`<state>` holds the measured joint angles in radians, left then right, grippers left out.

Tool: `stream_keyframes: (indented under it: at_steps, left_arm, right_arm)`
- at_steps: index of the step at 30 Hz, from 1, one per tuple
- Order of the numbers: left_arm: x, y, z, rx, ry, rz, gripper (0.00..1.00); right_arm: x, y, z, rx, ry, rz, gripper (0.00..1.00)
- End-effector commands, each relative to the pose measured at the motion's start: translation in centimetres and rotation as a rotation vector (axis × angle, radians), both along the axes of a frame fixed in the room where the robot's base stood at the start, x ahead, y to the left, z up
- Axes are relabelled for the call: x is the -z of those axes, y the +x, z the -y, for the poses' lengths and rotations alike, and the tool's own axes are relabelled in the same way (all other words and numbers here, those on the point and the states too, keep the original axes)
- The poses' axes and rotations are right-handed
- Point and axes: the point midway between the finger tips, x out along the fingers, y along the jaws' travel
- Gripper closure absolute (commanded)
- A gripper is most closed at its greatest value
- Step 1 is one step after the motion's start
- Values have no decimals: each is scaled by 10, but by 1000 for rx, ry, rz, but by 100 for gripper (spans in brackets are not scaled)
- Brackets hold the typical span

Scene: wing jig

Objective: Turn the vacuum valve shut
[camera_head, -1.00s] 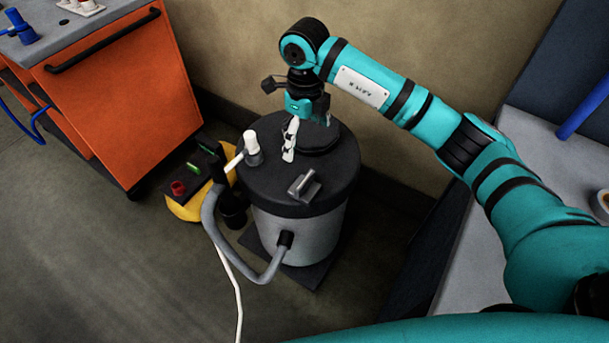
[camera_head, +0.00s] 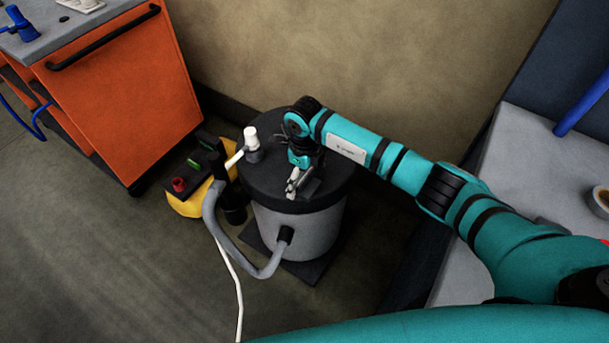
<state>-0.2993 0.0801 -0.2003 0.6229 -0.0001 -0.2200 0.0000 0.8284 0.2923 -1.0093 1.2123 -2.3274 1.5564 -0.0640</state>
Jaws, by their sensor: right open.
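The grey vacuum canister (camera_head: 300,232) stands on the floor with a dark round lid (camera_head: 268,180). On the lid's left side is an upright fitting with a white top (camera_head: 251,138) and a pale lever or pipe (camera_head: 235,159) sticking out to the left. Near the lid's front right is a small dark block with a grey bar handle (camera_head: 312,186), now partly hidden by my right gripper. Which of these is the valve I cannot tell for sure. My right gripper (camera_head: 292,187) is open, pointing down right at the bar handle; whether it touches is unclear. My left gripper is not in view.
A yellow pump (camera_head: 190,204) with a red knob (camera_head: 179,184) stands left of the canister. A grey hose (camera_head: 222,238) loops from the canister's front. An orange cabinet (camera_head: 120,105) stands at left, a grey worktop (camera_head: 535,165) at right. The wall is close behind.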

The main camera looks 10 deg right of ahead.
Motion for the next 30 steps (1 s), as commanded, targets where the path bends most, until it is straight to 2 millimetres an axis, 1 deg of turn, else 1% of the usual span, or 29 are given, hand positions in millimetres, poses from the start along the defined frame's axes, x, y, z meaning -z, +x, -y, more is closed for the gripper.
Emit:
stream_keyframes:
  at_steps: [8, 18, 21, 30]
  left_arm:
    - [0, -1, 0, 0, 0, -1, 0]
    - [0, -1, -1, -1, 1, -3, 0]
    - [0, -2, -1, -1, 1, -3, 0]
    - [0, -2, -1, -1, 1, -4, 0]
  right_arm:
    - [1, 0, 0, 0, 0, 0, 0]
    - [1, 0, 0, 0, 0, 0, 44]
    - [1, 0, 0, 0, 0, 0, 55]
    - [1, 0, 0, 43, -1, -1, 55]
